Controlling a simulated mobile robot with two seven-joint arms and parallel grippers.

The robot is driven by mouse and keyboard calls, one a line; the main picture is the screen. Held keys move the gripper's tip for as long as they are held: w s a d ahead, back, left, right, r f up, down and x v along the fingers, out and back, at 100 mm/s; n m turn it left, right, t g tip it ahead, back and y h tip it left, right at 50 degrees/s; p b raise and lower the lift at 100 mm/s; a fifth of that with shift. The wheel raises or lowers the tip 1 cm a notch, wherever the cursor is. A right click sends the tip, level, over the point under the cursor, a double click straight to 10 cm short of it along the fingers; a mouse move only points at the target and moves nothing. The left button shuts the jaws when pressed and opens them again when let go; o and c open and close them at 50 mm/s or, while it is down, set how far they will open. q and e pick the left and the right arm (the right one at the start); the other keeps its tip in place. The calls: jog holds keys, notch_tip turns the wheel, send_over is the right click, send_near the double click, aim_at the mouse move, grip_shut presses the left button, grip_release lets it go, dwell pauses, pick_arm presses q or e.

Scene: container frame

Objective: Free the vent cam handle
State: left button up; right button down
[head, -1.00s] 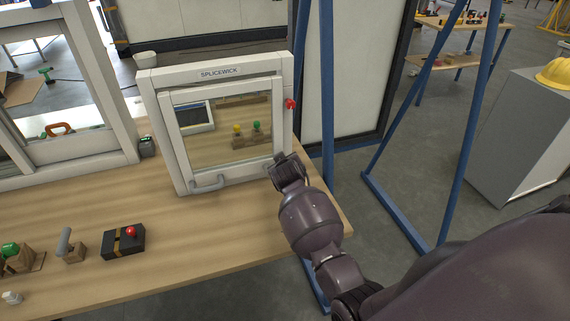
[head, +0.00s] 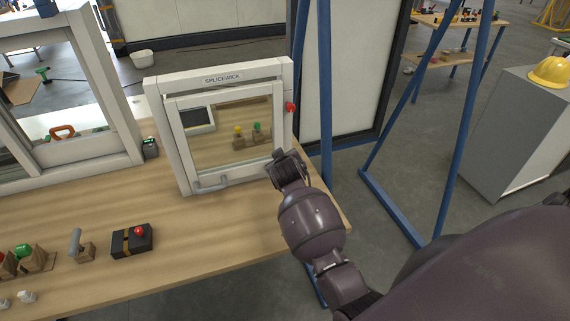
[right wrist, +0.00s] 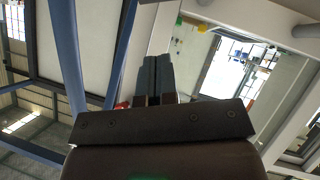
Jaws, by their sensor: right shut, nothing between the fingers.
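The white vent window (head: 225,77), labelled SPLICEWICK, stands upright on the workbench with its glazed sash apparently closed. A grey bar handle (head: 212,184) is on the sash's lower left rail. A red knob (head: 291,107) is on the frame's right side; a bit of red also shows left of the fingers in the right wrist view. My right gripper (head: 279,156) is at the sash's lower right corner; its fingers (right wrist: 155,75) are together and empty. I cannot tell whether they touch the frame. No separate cam handle is distinguishable; the gripper hides part of that corner. My left gripper is out of view.
The wooden bench (head: 190,235) is clear in front of the vent. A black box with a red button (head: 131,240) and several small fixtures lie at left. Another white window frame (head: 95,90) stands left. Blue posts (head: 325,100) rise behind the bench's right end.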

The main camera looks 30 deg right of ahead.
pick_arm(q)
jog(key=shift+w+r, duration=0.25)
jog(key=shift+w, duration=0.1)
pick_arm(e)
jog(key=v, duration=0.6)
jog(key=shift+r, duration=0.1)
